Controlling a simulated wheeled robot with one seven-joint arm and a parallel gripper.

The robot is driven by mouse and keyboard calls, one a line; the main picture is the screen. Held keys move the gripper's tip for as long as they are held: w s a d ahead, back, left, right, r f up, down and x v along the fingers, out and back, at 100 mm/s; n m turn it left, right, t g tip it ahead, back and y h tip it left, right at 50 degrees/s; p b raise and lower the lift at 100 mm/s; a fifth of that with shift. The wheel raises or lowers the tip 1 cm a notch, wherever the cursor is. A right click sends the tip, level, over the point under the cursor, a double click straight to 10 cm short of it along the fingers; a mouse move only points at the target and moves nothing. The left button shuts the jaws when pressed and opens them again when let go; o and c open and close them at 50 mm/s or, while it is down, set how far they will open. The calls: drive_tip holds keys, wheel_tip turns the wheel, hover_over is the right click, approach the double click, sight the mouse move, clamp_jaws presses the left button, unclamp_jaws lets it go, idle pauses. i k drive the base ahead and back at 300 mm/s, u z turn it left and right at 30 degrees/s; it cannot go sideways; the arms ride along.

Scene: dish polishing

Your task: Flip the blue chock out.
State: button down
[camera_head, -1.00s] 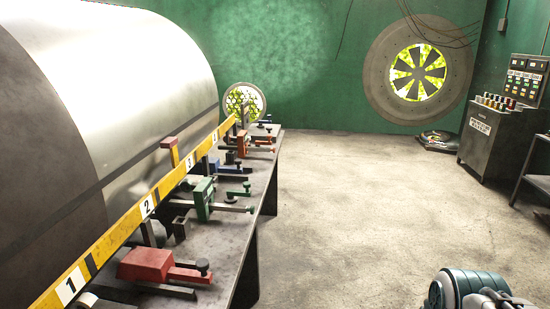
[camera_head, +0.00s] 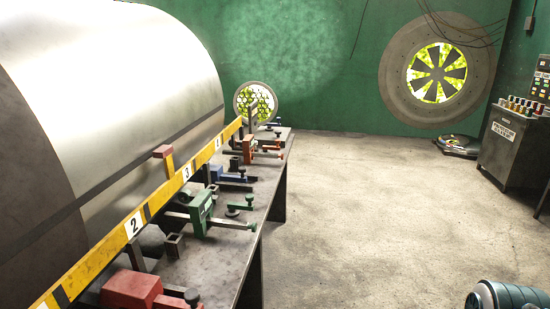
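The blue chock (camera_head: 226,176) sits on the long dark workbench (camera_head: 232,258), at the third place in the row, near the number 3 on the yellow rail. A dark bar runs from it to the right across the bench. It is small in view, and its far side is hidden. Part of my arm (camera_head: 503,295) shows at the bottom right corner, well apart from the chock and out over the floor. My gripper is outside the picture.
A red clamp (camera_head: 133,291), a green one (camera_head: 201,209) and an orange one (camera_head: 250,148) share the bench. A yellow numbered rail (camera_head: 172,188) runs before the large metal drum (camera_head: 150,80). Concrete floor (camera_head: 375,215) is clear to the right. A control console (camera_head: 510,145) stands far right.

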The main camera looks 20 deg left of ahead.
sight(217, 174)
drive_tip(key=z, duration=0.1)
drive_tip(key=i, duration=1.55)
drive_tip(key=u, duration=0.45)
drive_tip(key=i, duration=1.35)
drive_tip(key=u, duration=1.65)
drive_tip(key=i, duration=0.85)
drive_tip(key=u, duration=0.7)
